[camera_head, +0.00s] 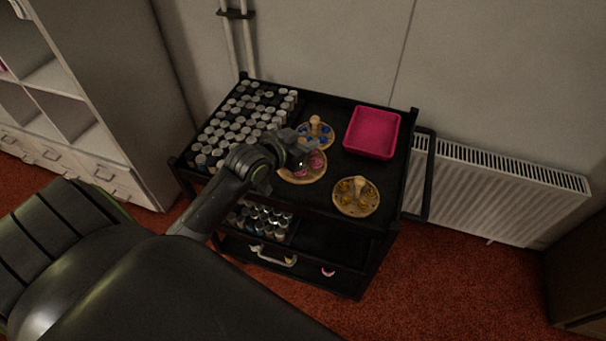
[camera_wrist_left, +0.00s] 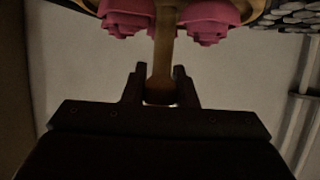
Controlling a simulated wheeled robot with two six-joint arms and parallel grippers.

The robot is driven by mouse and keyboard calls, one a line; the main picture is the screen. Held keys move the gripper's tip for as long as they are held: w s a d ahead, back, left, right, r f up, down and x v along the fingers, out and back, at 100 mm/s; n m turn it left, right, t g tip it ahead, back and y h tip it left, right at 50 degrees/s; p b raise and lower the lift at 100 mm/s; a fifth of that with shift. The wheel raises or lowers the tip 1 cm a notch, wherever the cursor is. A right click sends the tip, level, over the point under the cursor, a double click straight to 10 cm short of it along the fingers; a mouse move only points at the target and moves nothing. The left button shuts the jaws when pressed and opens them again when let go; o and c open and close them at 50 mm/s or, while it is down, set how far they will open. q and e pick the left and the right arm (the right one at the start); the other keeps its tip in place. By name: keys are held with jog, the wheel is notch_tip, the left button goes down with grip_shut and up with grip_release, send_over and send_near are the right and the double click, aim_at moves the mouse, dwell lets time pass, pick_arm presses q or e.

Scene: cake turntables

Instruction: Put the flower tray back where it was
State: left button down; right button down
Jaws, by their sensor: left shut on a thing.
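The flower tray (camera_head: 300,181) is a round wooden plate with pink roses and an upright wooden handle. It is at the middle of the black cart's top in the head view. My left gripper (camera_head: 301,158) comes over it from the left and covers part of it. In the left wrist view the fingers (camera_wrist_left: 160,88) are shut on the tray's wooden handle (camera_wrist_left: 164,55), with pink roses (camera_wrist_left: 125,15) beyond. I cannot tell whether the tray touches the cart top or hangs just above it. My right gripper is not in view.
On the black cart (camera_head: 338,178), a round tray with blue pieces (camera_head: 316,134) stands behind, and one with yellow pieces (camera_head: 356,196) stands front right. A pink square bin (camera_head: 372,132) is at back right. Several grey-capped jars (camera_head: 240,122) fill the left side.

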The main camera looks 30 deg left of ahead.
pick_arm(q)
jog(key=shift+w+a+f+n+y, duration=0.3)
jog(key=shift+w+a+f, duration=0.35)
jog(key=shift+a+f, duration=0.3)
notch_tip(320, 180, down, 4)
jog(key=shift+d+f+b, duration=0.1)
jog(key=shift+b, duration=0.25)
jog(key=shift+f, duration=2.4)
jog(key=shift+b, duration=0.35)
jog(key=c, duration=1.2)
grip_release()
jog(key=shift+f, duration=0.1)
jog(key=shift+o, duration=0.2)
